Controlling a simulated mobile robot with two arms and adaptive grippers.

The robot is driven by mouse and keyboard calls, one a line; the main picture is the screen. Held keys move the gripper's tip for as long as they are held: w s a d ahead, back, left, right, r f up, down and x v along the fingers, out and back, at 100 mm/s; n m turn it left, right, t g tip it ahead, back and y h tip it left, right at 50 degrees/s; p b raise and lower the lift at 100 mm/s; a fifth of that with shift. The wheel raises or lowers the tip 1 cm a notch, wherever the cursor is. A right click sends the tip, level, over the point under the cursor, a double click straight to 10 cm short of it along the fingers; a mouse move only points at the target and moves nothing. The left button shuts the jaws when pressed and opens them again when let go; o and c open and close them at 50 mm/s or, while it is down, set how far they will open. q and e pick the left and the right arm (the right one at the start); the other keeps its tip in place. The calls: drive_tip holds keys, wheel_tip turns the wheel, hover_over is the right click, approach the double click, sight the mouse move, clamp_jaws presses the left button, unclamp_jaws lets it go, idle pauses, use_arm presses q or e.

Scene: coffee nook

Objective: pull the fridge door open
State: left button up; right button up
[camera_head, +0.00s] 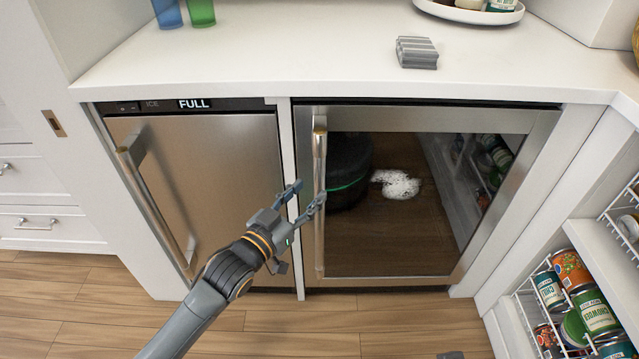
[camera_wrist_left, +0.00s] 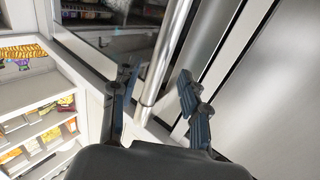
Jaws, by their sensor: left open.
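The fridge door (camera_head: 450,262) is a glass panel in a steel frame, shut under the white counter. Its vertical steel bar handle (camera_head: 319,240) runs along the left side. My left gripper (camera_head: 309,192) is open, with its fingertips at the handle at about mid height. In the left wrist view, the handle (camera_wrist_left: 159,62) passes between the two spread fingers of the left gripper (camera_wrist_left: 157,76). I cannot tell whether a finger touches it. My right gripper is in neither view.
A steel ice maker (camera_head: 215,185) with its own handle (camera_head: 158,215) stands left of the fridge. Open shelves with cans (camera_head: 590,310) stand at the right. A grey ribbed block (camera_head: 417,52) lies on the counter (camera_head: 300,60). Wooden floor (camera_head: 290,335) lies in front.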

sight(317, 185)
use_arm(q)
drive_tip(key=x, duration=0.5)
drive_tip(key=shift+w+d+b, duration=0.15)
drive_tip(key=shift+b, duration=0.25)
clamp_jaws()
